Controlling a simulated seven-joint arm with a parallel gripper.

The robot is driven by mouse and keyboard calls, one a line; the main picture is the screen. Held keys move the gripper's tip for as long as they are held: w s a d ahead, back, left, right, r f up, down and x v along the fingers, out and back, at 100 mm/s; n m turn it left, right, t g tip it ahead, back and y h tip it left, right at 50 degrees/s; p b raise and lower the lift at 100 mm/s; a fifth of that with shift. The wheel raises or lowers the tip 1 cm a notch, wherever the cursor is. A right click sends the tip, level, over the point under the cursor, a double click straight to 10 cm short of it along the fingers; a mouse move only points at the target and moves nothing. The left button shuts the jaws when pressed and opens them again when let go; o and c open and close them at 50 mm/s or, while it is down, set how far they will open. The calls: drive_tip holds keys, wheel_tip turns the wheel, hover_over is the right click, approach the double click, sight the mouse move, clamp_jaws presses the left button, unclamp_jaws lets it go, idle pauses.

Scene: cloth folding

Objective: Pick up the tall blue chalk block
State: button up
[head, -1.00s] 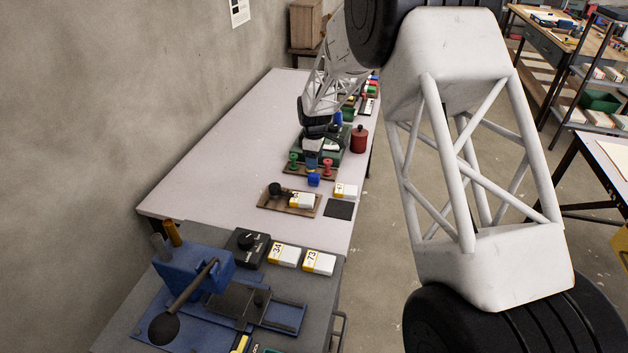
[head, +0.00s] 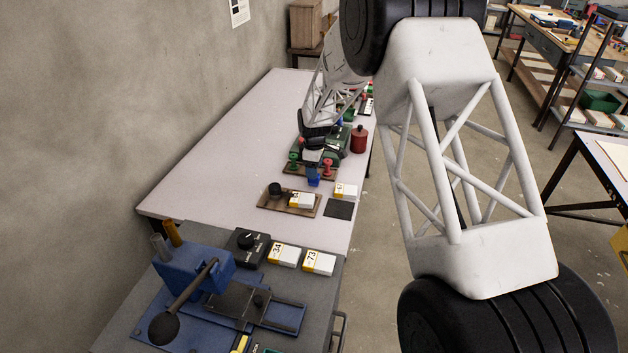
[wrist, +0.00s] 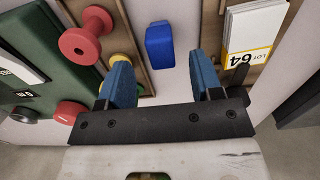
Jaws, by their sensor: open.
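The blue chalk block (wrist: 160,45) stands near the upper middle of the wrist view, on the pale table. It also shows small in the head view (head: 313,178), just in front of the wooden rack with the red and green spools. My gripper (wrist: 162,62) is open and empty. Its two blue fingers are spread wide, and the block lies beyond the fingertips, roughly in line with the gap between them. The fingers are not seen touching the block. In the head view the gripper is small and hard to make out.
A red spool (wrist: 86,35) stands on the rack left of the block. A white box marked 64 (wrist: 254,28) lies on a wooden board to the right. In the head view, a red canister (head: 359,139) stands behind, and the table's left side is clear.

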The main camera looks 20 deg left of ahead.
drive_tip(key=shift+f, duration=1.95)
drive_tip(key=c, duration=1)
drive_tip(key=shift+r, duration=0.15)
drive_tip(key=shift+r, duration=1.4)
drive_tip(key=shift+s+d+r, duration=0.1)
drive_tip(key=shift+s+r, duration=0.15)
drive_tip(key=shift+r, duration=0.05)
drive_tip(key=s+d, duration=0.2)
drive_tip(key=s, duration=0.2)
drive_tip(key=s+d+r, duration=0.1)
drive_tip(key=s+d, duration=0.1)
drive_tip(key=s, duration=0.3)
drive_tip(key=s+d, duration=0.3)
drive_tip(key=s, duration=0.2)
drive_tip(key=shift+r, duration=0.2)
